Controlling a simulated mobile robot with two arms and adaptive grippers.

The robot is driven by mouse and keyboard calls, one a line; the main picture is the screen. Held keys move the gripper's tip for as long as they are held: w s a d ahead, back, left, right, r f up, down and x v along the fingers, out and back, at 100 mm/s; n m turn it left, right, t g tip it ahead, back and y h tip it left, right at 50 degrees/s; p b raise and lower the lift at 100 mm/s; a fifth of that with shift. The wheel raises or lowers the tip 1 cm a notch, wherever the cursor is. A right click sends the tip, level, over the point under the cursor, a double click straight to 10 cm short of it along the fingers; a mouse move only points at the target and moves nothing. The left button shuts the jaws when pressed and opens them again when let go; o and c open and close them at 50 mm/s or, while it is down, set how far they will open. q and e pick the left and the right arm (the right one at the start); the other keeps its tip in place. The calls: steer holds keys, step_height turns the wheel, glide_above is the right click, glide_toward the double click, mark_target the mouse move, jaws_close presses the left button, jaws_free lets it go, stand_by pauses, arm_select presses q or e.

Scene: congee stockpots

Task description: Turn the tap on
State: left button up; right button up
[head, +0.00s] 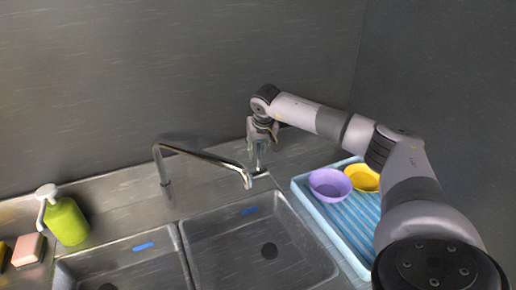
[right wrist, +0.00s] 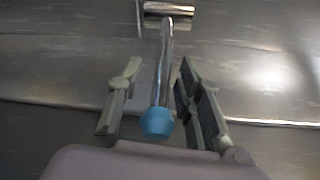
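The chrome tap has a long bent spout (head: 205,156) that rises behind the double sink and ends over the right basin. To the right of the spout, a chrome upright (head: 256,158) stands under my right gripper (head: 263,131). In the right wrist view, a chrome lever (right wrist: 165,62) with a blue rounded tip (right wrist: 157,122) runs between the two fingers of my right gripper (right wrist: 155,100). The fingers are apart, one on each side of the lever, with gaps showing. My left gripper is in neither view.
A light blue ribbed tray (head: 301,198) holds a purple bowl (head: 329,184) and a yellow bowl (head: 362,176) at the right. A green soap bottle (head: 67,222) and a pink sponge (head: 28,250) sit at the left. The sink basins (head: 262,252) look empty. A wall stands close behind.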

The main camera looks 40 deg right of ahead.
steer(key=shift+x, duration=0.9)
steer(key=shift+r, duration=0.1)
steer(key=shift+c, duration=0.3)
jaws_close()
steer(key=shift+d, duration=0.1)
